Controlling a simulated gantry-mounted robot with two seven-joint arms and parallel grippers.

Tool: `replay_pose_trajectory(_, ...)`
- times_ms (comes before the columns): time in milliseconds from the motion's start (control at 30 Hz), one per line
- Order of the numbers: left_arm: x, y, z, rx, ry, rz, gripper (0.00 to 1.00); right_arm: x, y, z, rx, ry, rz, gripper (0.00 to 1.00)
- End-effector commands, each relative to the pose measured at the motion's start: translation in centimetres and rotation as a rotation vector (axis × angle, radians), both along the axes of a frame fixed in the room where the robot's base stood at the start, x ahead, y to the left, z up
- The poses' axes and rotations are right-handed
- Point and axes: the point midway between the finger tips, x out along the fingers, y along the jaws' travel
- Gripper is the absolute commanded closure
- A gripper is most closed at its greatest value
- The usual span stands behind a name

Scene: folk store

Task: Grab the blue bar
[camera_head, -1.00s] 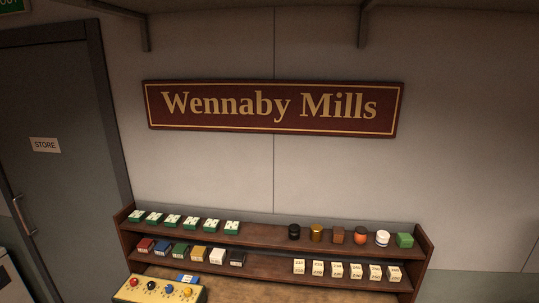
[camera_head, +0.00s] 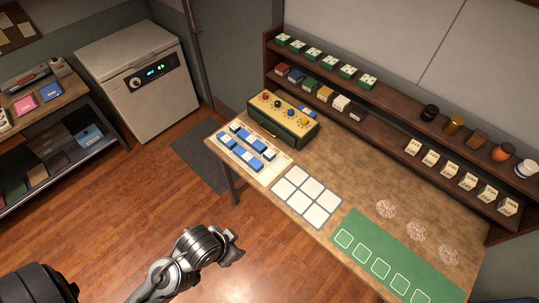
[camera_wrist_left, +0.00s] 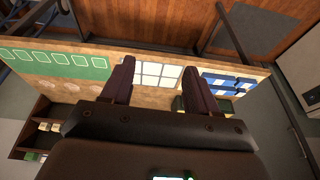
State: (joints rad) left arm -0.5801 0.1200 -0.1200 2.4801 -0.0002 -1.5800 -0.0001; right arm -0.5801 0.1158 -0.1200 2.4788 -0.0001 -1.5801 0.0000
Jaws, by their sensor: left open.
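Several blue bars with white blocks (camera_head: 241,153) lie on a pale tray at the left end of the wooden table (camera_head: 350,185). They are close together, so I cannot tell which single bar is the one. In the left wrist view, blue bars (camera_wrist_left: 218,84) lie to the right of the fingers. My left gripper (camera_head: 232,248) is in front of the table's near edge, below and apart from the bars. In the left wrist view its two dark fingers (camera_wrist_left: 159,66) are spread with nothing between them. My right gripper is out of view.
A yellow-green box with coloured knobs (camera_head: 282,119) stands behind the bars. A white-squared mat (camera_head: 306,197) and a green mat (camera_head: 388,262) lie to the right. A two-tier shelf (camera_head: 385,118) lines the table's back. A white appliance (camera_head: 140,80) stands left.

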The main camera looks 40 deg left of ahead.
Motion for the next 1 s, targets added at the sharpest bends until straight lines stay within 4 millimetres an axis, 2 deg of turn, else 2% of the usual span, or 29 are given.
replay_pose_trajectory(433, 0.0, 0.0, 0.0, 0.000, 0.000, 0.000, 0.40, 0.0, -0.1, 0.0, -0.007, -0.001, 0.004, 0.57)
replay_pose_trajectory(567, 0.0, 0.0, 0.0, 0.000, 0.000, 0.000, 0.21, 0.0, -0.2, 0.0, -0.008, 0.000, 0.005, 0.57)
replay_pose_trajectory(867, 0.1, -0.1, -0.2, 0.000, 0.000, -0.004, 0.20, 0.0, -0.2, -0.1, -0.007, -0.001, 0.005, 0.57)
replay_pose_trajectory(1000, 1.1, -1.2, -2.1, 0.010, 0.004, -0.065, 0.20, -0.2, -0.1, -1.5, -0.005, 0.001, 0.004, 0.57)
